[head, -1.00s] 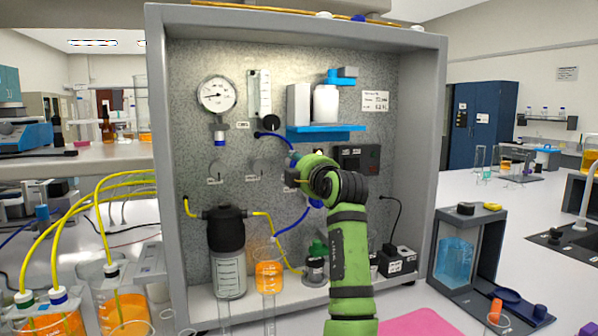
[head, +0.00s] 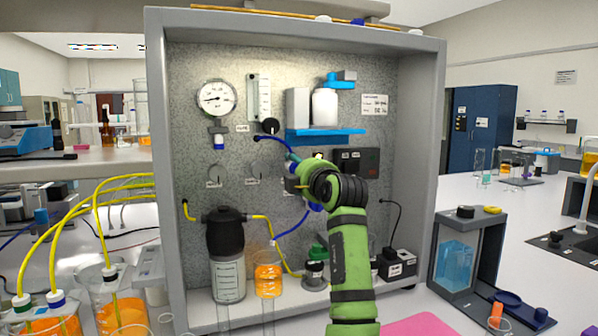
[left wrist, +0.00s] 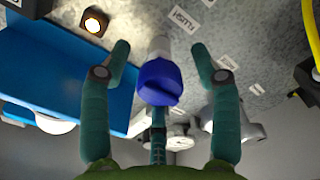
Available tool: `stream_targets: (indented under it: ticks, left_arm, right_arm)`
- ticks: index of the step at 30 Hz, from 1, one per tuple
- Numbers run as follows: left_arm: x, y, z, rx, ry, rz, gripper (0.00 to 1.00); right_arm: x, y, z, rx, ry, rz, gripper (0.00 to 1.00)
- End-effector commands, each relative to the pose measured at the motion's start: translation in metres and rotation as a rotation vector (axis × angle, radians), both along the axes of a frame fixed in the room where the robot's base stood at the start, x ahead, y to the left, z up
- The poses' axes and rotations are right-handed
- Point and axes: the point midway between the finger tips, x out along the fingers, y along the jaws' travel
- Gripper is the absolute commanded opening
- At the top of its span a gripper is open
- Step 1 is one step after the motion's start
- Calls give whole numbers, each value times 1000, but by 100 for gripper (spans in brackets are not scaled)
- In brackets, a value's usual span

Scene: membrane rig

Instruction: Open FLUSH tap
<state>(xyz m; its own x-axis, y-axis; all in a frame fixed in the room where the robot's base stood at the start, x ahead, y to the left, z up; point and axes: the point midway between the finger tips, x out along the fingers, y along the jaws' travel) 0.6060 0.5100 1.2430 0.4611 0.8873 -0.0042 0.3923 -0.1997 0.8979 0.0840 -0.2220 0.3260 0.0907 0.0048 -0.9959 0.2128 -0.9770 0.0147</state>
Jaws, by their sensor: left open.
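The blue tap handle (left wrist: 157,83) shows in the left wrist view, on a pale stem against the grey panel, with an upside-down FLUSH label (left wrist: 185,24) near it. My left gripper (left wrist: 160,52) is open, one finger on each side of the handle, with visible gaps between fingers and handle in this view. I cannot tell whether the fingertips are deep enough to span it. In the head view my left gripper (head: 291,173) is in front of the panel, below the blue shelf (head: 326,135); the tap is mostly hidden there. My right gripper is not in view.
The panel holds a pressure gauge (head: 217,98), a flow meter (head: 259,97) and a black socket box (head: 356,161). A black-topped filter bottle (head: 227,252) stands at lower left, and blue tubing (head: 291,226) runs below the gripper. The cabinet's side walls frame the panel.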

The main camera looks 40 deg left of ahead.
Motion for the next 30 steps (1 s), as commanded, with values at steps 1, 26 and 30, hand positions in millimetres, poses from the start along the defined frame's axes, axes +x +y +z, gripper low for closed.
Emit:
stream_targets:
  ticks: [1,26,30]
  left_arm:
    - [0,0,1,1,-1,0,62]
    - [-53,-104,1,1,0,0,62]
    - [-55,-107,0,0,1,0,62]
  right_arm:
    - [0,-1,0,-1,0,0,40]
    - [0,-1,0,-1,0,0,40]
    - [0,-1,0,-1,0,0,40]
